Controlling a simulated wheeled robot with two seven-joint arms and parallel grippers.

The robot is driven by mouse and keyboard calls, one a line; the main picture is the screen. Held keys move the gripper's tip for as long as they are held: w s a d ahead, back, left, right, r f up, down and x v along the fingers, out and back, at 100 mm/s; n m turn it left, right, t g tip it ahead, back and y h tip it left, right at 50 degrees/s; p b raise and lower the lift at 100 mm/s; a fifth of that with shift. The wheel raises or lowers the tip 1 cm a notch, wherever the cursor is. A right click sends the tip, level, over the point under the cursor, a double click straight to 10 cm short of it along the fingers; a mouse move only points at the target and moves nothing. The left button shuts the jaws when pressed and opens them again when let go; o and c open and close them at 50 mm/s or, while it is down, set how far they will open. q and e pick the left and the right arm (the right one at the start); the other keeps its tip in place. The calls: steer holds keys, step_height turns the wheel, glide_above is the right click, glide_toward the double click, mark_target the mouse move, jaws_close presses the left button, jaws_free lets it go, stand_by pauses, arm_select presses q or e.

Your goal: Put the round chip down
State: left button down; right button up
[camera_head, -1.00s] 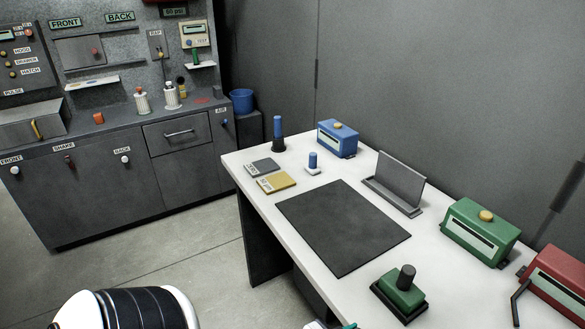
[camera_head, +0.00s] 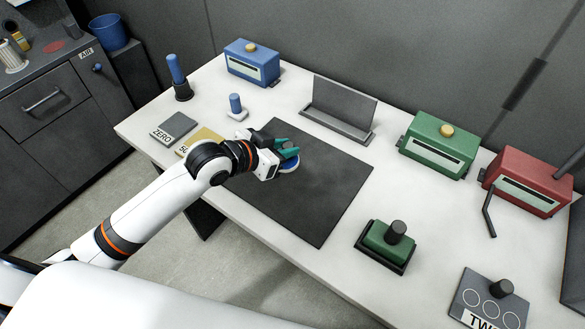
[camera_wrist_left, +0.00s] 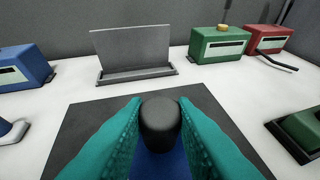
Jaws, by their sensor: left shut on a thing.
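My left gripper is shut on this knob. The chip is over the upper part of the dark mat (camera_head: 325,200). I cannot tell whether it touches the mat. My right gripper is not in view.
A grey stand (camera_head: 338,110) is behind the mat. Blue (camera_head: 252,64), green (camera_head: 438,145) and red (camera_head: 526,182) boxes line the table's back. A green stamp-like block (camera_head: 387,245) is right of the mat. ZERO (camera_head: 174,128) and yellow (camera_head: 199,140) plates lie left. The mat's lower right is clear.

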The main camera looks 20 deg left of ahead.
arm_select(q)
steer(key=shift+w+a, duration=0.2)
steer(key=shift+w, duration=0.05)
step_height(320, 180, down, 5)
steer(key=shift+w+a+f+p, duration=0.1)
steer(key=shift+a+f+p, duration=0.05)
steer(key=shift+p, duration=0.3)
step_height(320, 180, down, 4)
steer(key=shift+f, duration=0.1)
steer(key=shift+f, duration=0.1)
steer(key=c, duration=1.2)
jaws_free()
